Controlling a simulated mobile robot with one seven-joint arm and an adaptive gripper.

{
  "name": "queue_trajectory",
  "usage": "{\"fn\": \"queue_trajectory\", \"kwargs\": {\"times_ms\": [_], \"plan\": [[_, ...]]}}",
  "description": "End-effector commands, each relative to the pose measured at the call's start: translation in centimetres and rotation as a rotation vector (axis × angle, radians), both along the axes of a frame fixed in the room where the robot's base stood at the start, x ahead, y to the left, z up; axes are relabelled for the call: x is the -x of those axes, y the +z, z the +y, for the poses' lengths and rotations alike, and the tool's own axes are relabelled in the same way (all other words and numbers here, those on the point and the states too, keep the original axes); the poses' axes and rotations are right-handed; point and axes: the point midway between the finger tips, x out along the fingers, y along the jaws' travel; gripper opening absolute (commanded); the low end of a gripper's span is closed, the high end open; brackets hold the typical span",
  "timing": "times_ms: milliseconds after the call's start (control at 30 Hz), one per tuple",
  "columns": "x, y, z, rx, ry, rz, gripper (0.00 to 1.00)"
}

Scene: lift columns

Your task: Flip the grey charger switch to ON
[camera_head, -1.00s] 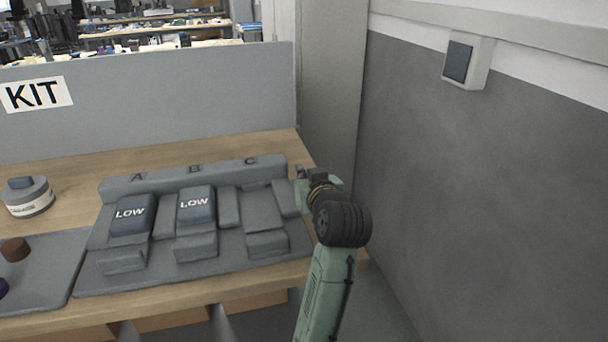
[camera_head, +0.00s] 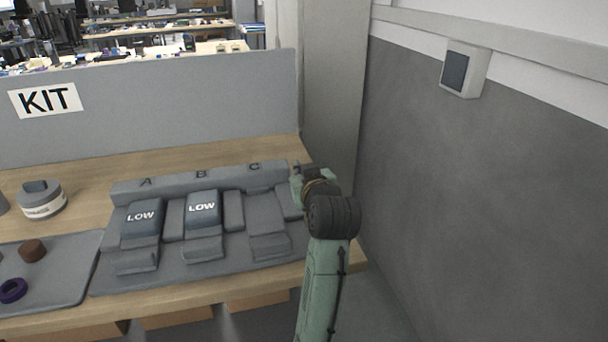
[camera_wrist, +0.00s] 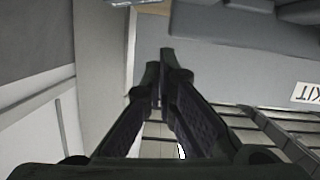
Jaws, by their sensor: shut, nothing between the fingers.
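The grey charger (camera_head: 240,252) lies on the bench, with bays marked A, B and C. Dark blocks reading LOW sit in bay A (camera_head: 142,218) and bay B (camera_head: 202,212); bay C is empty. A pale box with a dark rocker-like plate (camera_head: 455,72) is on the right wall; no ON lettering is readable on it. My gripper (camera_head: 299,172) is at the charger's right end near C, small and partly hidden by my wrist. In the wrist view its fingers (camera_wrist: 160,62) are shut and empty. I cannot tell whether they touch the charger.
A grey partition with a KIT sign (camera_head: 46,100) stands behind the bench (camera_head: 90,170). A round canister (camera_head: 42,200) and a tray (camera_head: 60,275) with small round parts are at the left. A grey pillar and wall stand right of my arm.

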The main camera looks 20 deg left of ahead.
Motion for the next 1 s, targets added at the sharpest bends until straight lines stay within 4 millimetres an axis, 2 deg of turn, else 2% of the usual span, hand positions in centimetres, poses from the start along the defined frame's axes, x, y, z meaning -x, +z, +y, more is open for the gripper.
{"fn": "queue_trajectory", "kwargs": {"times_ms": [200, 400, 600, 1000], "plan": [[4.5, 1.0, -2.9, -0.001, -0.003, -0.006, 0.0], [7.2, 2.0, -4.5, -0.001, -0.002, -0.003, 0.0], [8.3, 2.3, -5.0, -0.001, 0.001, -0.001, 0.0], [8.4, 2.3, -5.0, 0.0, 0.001, 0.0, 0.0]]}}
